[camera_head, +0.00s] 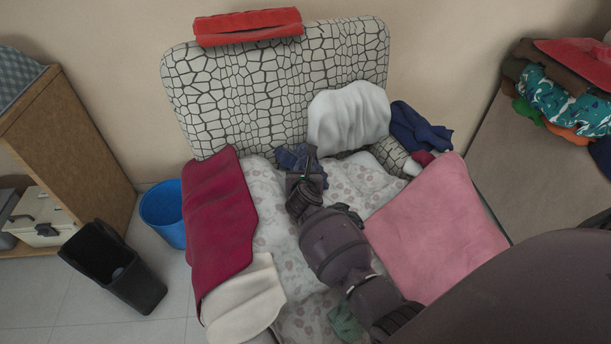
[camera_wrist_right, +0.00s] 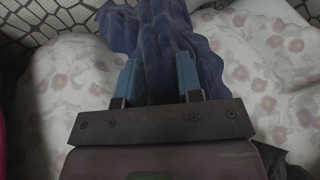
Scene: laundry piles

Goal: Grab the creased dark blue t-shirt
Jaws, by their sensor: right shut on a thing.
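A creased dark blue cloth, the t-shirt (camera_wrist_right: 172,45), lies bunched between the fingers of my right gripper (camera_wrist_right: 156,78) in the right wrist view. In the head view a small part of the t-shirt (camera_head: 291,160) shows just beyond my right gripper (camera_head: 305,165), on the floral seat cushion near the backrest. The right gripper is shut on the cloth. The arm hides part of the cushion and some of the t-shirt. My left gripper is not in view.
Another dark blue cloth (camera_head: 420,130) hangs at the chair's right side. A white cloth (camera_head: 349,118), a crimson cloth (camera_head: 220,215), a pink cloth (camera_head: 440,230) and a cream cloth (camera_head: 245,300) lie on the chair.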

